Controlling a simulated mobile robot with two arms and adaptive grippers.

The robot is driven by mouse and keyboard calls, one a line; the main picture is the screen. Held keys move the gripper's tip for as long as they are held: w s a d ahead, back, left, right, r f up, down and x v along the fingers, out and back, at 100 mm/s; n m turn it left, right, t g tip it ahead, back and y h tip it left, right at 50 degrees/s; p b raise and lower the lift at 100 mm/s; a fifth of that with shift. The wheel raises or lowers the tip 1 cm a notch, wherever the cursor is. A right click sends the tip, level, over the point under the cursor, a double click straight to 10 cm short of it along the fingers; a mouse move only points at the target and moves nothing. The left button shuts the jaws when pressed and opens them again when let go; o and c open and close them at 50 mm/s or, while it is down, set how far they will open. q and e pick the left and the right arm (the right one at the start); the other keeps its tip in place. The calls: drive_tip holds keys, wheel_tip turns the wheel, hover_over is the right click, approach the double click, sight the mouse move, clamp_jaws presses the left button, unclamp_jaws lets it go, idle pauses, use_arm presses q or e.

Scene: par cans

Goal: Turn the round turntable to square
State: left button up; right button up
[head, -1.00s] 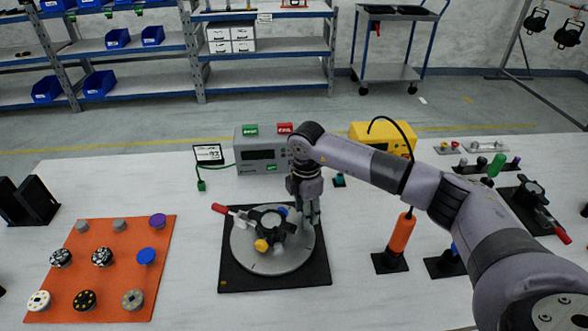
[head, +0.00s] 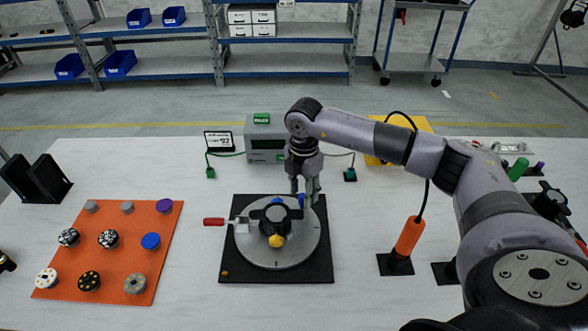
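The round grey turntable (head: 306,246) sits on a square black base (head: 231,250) in the middle of the table. It carries a black clamp fixture (head: 274,222) with a yellow knob (head: 276,241) toward me, blue parts at the back and a red handle (head: 214,222) pointing left, nearly level. The fixture looks about square to the base. My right gripper (head: 308,198) points down at the turntable's back right, by a blue part; contact and finger gap are unclear. My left gripper is out of view.
An orange mat (head: 122,255) with several round parts lies left. A grey box (head: 266,153) and a small display (head: 219,141) stand behind. An orange handheld tool (head: 409,236) stands right, near my arm. The table in front of the base is clear.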

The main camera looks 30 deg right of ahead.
wheel_tip(320, 180, up, 7)
drive_tip(key=shift+s+r+b, duration=0.1)
drive_tip(key=shift+r+b, duration=0.1)
drive_tip(key=shift+b, duration=0.15)
idle(0.5)
